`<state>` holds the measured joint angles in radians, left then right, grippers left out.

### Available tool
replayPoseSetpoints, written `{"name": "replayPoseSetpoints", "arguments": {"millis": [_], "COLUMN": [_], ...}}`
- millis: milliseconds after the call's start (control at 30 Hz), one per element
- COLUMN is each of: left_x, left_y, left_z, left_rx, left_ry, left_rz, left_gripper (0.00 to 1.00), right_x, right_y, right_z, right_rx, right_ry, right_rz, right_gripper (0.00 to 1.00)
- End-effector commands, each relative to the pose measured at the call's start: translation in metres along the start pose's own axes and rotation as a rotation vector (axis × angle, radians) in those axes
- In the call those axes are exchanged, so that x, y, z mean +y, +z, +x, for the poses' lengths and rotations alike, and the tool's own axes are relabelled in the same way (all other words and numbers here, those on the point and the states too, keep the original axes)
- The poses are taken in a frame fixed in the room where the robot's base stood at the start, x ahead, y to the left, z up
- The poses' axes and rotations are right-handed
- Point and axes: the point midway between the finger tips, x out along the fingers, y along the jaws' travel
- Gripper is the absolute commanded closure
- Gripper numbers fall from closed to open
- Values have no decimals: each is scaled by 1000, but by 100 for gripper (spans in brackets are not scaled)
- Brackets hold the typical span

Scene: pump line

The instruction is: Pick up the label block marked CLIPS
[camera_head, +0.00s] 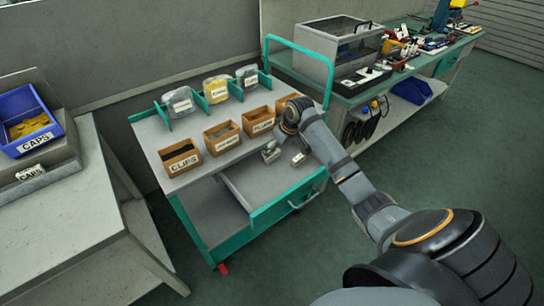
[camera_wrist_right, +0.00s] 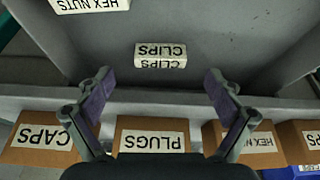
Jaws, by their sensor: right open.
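The label block marked CLIPS (camera_wrist_right: 160,56) is white-faced and lies on the grey floor of the cart's open drawer (camera_head: 245,191). In the right wrist view its lettering appears upside down. My right gripper (camera_wrist_right: 158,84) is open, with the block in line with the gap between its fingers but farther from the camera; the fingers do not touch it. In the head view the right gripper (camera_head: 270,152) hangs down over the drawer, and I cannot make out the CLIPS block there. A HEX NUTS block (camera_wrist_right: 90,4) lies nearby. My left gripper does not show.
Orange-brown boxes line the cart top, including CLIPS (camera_head: 181,158), HEX NUTS (camera_head: 223,137) and PLUGS (camera_head: 258,121). Bagged parts (camera_head: 178,102) stand behind them. A blue CAPS bin (camera_head: 27,122) stands left. A cluttered workbench is at back right.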

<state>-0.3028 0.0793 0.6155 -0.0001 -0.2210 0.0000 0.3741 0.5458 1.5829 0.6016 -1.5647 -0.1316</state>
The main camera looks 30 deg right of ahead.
Motion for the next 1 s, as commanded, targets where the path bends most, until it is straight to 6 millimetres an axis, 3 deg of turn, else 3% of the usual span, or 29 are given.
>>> {"name": "replayPoseSetpoints", "arguments": {"millis": [100,300,567,900,1000], "left_x": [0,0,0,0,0], "left_y": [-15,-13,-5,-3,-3], "left_z": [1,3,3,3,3], "left_rx": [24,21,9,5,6], "left_ry": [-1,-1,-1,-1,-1], "left_rz": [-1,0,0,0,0], "left_gripper": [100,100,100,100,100], "right_x": [-2,-1,0,0,0], "right_y": [0,0,0,0,0], "right_z": [19,47,50,50,50], "right_rx": [-3,-2,-1,-1,-1], "right_ry": [-5,-2,-1,0,0], "right_rz": [4,1,0,0,0], "right_gripper": [8,8,9,55,56]}}
